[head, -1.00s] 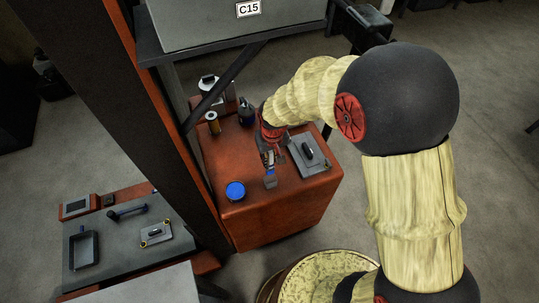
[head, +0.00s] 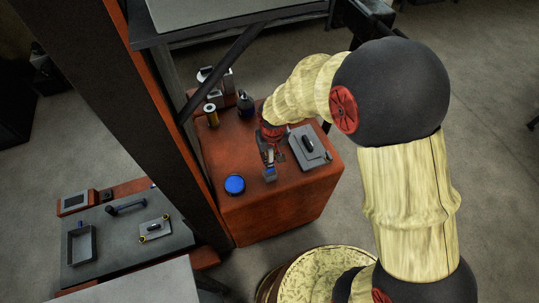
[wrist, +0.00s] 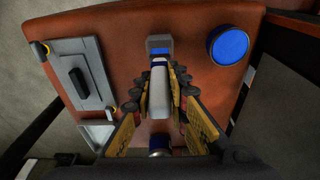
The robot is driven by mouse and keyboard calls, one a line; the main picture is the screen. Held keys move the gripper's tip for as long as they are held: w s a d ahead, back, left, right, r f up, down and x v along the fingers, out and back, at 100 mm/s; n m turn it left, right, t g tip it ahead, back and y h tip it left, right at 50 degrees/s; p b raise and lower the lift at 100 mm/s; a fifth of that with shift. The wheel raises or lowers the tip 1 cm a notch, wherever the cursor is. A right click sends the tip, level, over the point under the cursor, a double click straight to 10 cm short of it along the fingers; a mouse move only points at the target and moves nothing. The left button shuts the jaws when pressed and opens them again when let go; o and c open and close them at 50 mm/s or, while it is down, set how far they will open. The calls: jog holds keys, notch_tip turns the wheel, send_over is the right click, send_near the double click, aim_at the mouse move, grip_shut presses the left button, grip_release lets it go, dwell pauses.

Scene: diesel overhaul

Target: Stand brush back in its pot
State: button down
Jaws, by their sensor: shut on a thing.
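The brush (wrist: 161,75) has a pale grey handle and a dark end with a blue band. My gripper (wrist: 161,90) is shut on its handle in the wrist view. In the head view the brush's end (head: 270,174) shows below my gripper (head: 268,157), low over the red cabinet top; I cannot tell whether it touches. A round, blue-topped container (wrist: 228,45), which looks like the pot, stands apart from the brush, to its right in the wrist view. In the head view this pot (head: 235,185) is left of the brush, near the cabinet's front left.
A grey plate with a black handle (head: 309,148) lies on the cabinet top (head: 285,200), right of my gripper. A dark bottle (head: 246,104) and a yellowish cylinder (head: 211,115) stand behind. A dark post (head: 150,120) rises along the cabinet's left side.

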aim_at(270, 165)
jog(key=shift+f, duration=0.1)
jog(key=shift+f+b, duration=1.9)
jog(key=shift+f, duration=1.1)
jog(key=c, duration=1.7)
grip_release()
jog(key=shift+o, duration=0.2)
jog(key=r, duration=0.4)
jog(key=s+r, duration=0.1)
jog(key=r, duration=0.7)
jog(key=shift+s+d, duration=0.15)
jog(key=shift+s, duration=0.2)
